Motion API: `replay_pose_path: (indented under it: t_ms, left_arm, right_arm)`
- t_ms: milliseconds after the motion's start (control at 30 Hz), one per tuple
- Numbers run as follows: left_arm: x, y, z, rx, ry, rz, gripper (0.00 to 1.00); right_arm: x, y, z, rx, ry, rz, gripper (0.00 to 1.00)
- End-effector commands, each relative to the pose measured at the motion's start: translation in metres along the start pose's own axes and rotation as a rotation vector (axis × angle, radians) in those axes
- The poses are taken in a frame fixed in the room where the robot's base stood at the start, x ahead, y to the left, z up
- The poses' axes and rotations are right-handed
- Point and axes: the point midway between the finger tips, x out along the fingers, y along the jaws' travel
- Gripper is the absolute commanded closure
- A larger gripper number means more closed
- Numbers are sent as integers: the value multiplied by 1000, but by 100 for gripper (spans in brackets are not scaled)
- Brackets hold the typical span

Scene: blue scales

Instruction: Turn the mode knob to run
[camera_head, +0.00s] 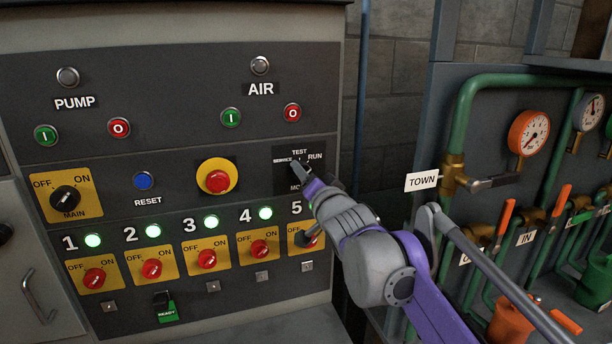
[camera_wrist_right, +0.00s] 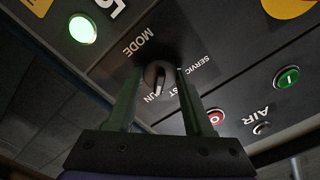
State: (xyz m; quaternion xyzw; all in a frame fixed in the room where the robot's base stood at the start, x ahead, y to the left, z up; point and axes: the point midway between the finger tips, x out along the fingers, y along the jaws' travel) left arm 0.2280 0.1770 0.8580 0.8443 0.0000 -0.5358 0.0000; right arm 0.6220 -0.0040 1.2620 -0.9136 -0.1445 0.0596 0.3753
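The mode knob (camera_wrist_right: 158,76) is a small round dark knob with a pale pointer mark. It sits on a black plate lettered TEST and RUN in the head view (camera_head: 288,182), right of the red emergency button. In the wrist view the pale mark points down toward the RUN lettering, but fingers and shadow hide the exact setting. My right gripper (camera_wrist_right: 158,82) is at the knob, one finger on each side. Narrow dark gaps seem to show between fingers and knob, so it looks open around it. It also shows in the head view (camera_head: 299,169). My left gripper is not in view.
A red emergency button (camera_head: 217,178) on yellow stands left of the knob. The red AIR stop button (camera_head: 292,113) is above. Several red switches on yellow plates run below, the fifth (camera_head: 311,240) partly behind my arm. Green pipes (camera_head: 462,130) with gauges stand at right.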

Motion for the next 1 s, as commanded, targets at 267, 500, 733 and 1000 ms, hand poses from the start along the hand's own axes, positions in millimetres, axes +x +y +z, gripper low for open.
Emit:
replay_pose_path:
  t_ms: [267,500,733,1000]
  left_arm:
    - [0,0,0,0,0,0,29]
    - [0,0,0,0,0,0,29]
    - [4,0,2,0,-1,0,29]
    - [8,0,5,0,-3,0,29]
  right_arm:
    - [0,0,0,0,0,0,19]
    - [-3,0,0,-1,0,0,19]
    - [-36,0,0,-1,0,0,19]
    - [-86,0,1,-1,0,0,19]
